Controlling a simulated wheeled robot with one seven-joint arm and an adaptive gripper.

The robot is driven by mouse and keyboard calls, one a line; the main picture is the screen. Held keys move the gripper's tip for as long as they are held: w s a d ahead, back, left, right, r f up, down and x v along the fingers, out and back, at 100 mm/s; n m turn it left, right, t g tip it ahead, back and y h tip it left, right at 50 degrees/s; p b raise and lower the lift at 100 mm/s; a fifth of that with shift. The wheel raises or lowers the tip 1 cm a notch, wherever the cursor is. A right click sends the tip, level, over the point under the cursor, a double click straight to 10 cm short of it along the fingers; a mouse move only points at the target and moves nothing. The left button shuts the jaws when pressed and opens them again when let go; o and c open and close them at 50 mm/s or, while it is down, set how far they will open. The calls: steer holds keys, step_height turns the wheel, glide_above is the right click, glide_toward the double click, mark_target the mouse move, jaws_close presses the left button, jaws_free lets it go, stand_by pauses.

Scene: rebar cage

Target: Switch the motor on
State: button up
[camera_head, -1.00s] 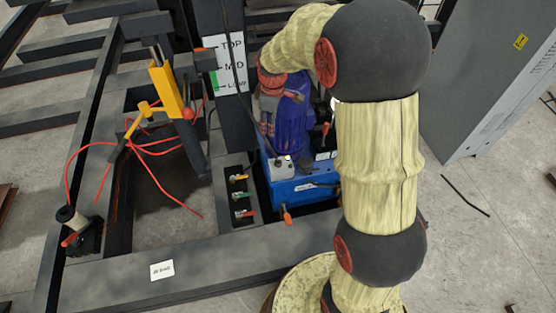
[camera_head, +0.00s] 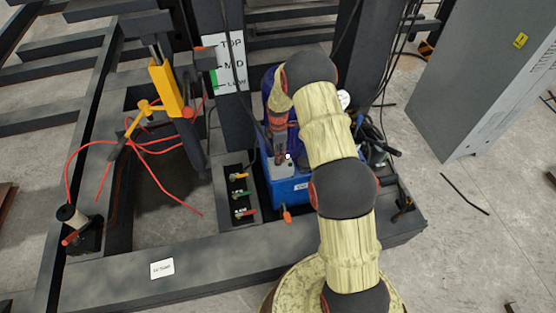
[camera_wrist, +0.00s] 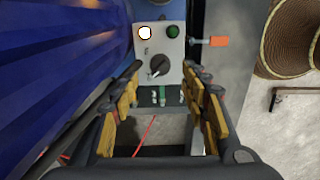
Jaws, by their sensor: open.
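The blue ribbed motor (camera_wrist: 60,70) fills the left of the wrist view. In the head view its body (camera_head: 268,84) is partly behind my arm, above a blue base (camera_head: 290,192). A grey control box (camera_wrist: 158,52) carries a black rotary knob (camera_wrist: 159,66) with a white pointer toward the lower left. Above the knob are a bright white lamp (camera_wrist: 145,32) and a green button (camera_wrist: 173,31). My gripper (camera_wrist: 165,76) is open, its yellow-padded fingers on either side of the knob in the picture. Contact cannot be told. In the head view my gripper (camera_head: 281,152) is just above the box.
An orange-ended lever (camera_wrist: 218,41) sticks out right of the box. Valves with coloured handles (camera_head: 239,195) stand left of the blue base. A yellow lever stand (camera_head: 165,88) with red cords and a dark post with a TOP/MID/LOW sign (camera_head: 229,62) are farther left.

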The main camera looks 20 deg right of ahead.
step_height(320, 180, down, 5)
steer(key=shift+f+b, duration=0.2)
steer(key=shift+b, duration=0.45)
steer(key=shift+c, duration=1.4)
steer(key=c, duration=0.8)
jaws_close()
